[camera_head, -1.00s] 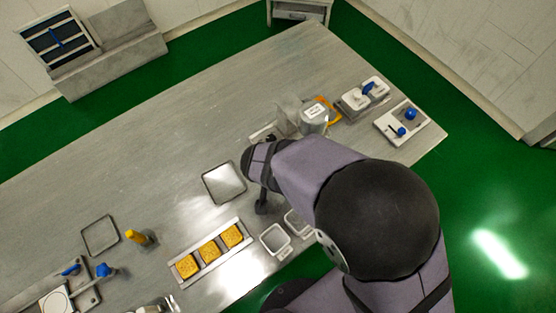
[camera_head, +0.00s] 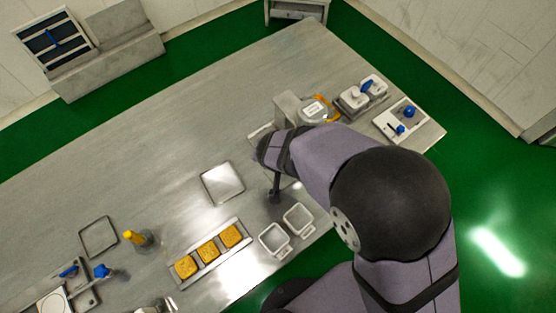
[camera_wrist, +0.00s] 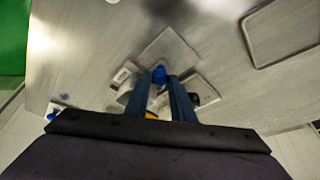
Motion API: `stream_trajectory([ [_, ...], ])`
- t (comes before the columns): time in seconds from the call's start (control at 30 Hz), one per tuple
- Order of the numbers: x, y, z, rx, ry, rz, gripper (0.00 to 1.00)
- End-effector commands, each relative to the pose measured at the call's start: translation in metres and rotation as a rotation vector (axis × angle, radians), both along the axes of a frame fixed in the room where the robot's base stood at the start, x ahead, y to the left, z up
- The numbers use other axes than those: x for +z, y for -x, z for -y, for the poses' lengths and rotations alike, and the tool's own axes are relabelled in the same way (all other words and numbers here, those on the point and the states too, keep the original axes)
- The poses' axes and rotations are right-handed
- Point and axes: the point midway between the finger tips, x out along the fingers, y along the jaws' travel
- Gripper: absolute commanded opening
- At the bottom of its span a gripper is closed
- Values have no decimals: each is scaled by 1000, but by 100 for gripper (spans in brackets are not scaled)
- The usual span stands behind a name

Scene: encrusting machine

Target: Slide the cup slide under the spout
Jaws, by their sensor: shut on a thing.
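In the wrist view, the fingers of my gripper (camera_wrist: 159,77) are closed on a small blue knob (camera_wrist: 159,70), which I take to be the cup slide's handle. A pale grey plate (camera_wrist: 168,46) lies just beyond the knob. Whitish parts (camera_wrist: 124,78) show left of the fingers, partly hidden by them. In the head view, the dispensing machine (camera_head: 315,111) stands beside my arm's end. My arm covers the gripper and most of the slide there. The spout and its gap to the slide cannot be made out.
Two white trays (camera_head: 274,239) sit near the front edge, with a square metal tray (camera_head: 222,182) and a rack of yellow square pieces (camera_head: 208,251) to their left. A lidded container unit (camera_head: 355,98) and a blue-knobbed panel (camera_head: 402,121) stand at right.

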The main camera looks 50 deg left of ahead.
Motion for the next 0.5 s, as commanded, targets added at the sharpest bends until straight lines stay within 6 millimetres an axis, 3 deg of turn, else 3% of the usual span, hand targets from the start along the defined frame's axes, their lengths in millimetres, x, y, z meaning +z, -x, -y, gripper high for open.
stream_trajectory([
  [0.1,-1,-13,0,-4,-2,0,0],
  [0.37,0,-14,1,-2,0,2,0],
  [0.4,1,-14,1,-2,0,2,27],
  [0.47,1,-14,1,-2,0,2,41],
  [0.5,1,-14,0,-1,-1,2,41],
])
